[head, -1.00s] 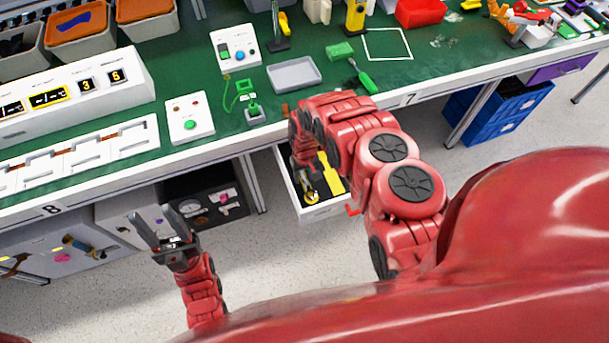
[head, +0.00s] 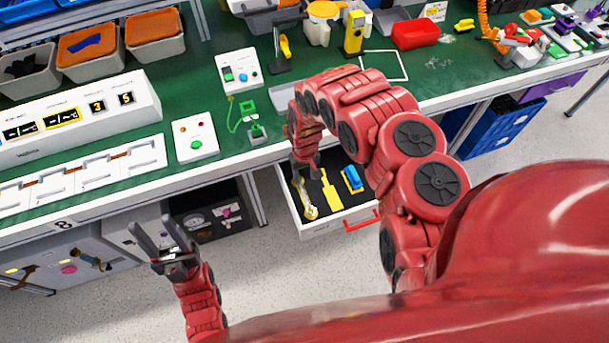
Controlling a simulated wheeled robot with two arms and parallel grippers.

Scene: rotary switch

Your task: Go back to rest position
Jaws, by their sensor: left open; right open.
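My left gripper (head: 153,226) is open and empty in front of the bench, above the floor, with its fingers pointing up and left. My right arm reaches over the bench edge and bends down. My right gripper (head: 306,174) is at the back of an open drawer (head: 324,222), pointing down. Its fingers are small and dark, and I see nothing held in them. The drawer holds a yellow wrench-like tool (head: 308,208), a yellow flat tool (head: 331,190) and a blue item (head: 352,179). I cannot make out a rotary switch for certain.
The green bench top (head: 190,95) carries a control box with a green button (head: 195,140), a white panel (head: 238,71) and a display unit (head: 80,112). A red bin (head: 415,34) stands farther back. Blue crates (head: 500,130) are under the bench. The floor before the drawer is clear.

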